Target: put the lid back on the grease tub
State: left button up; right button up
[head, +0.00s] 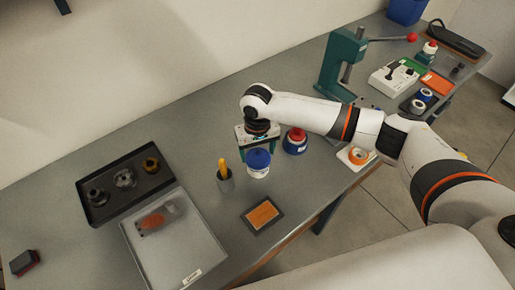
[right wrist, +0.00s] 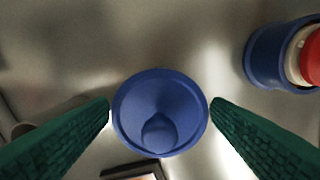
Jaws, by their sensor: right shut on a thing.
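The grease tub (head: 258,173) is a small white tub standing on the grey bench near the middle of the head view. Its blue lid (head: 257,158) shows at the tub's top; I cannot tell whether it is seated or just above the rim. In the right wrist view the round blue lid (right wrist: 160,90) lies between my green fingertips and hides the tub. My right gripper (head: 257,148) reaches down from above and is shut on the lid. My left gripper is not in view.
A blue container with a red top (head: 296,138) stands close right of the tub. A grey cup with a yellow-handled tool (head: 225,180) stands close left. An orange-faced pad (head: 262,215) lies in front. A black tray (head: 110,168) and a green press (head: 342,65) stand farther off.

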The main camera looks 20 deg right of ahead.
jog(key=shift+p, duration=0.55)
dwell(0.5)
dwell(0.4)
jog(key=o, duration=1)
jog(key=shift+o, duration=0.4)
notch_tip(320, 180, up, 4)
jog(key=p, duration=0.4)
jog(key=shift+f, duration=0.15)
jog(key=shift+r+p, duration=1.7)
jog(key=shift+p, duration=0.35)
jog(key=shift+s, duration=0.1)
jog(key=shift+c, duration=0.3)
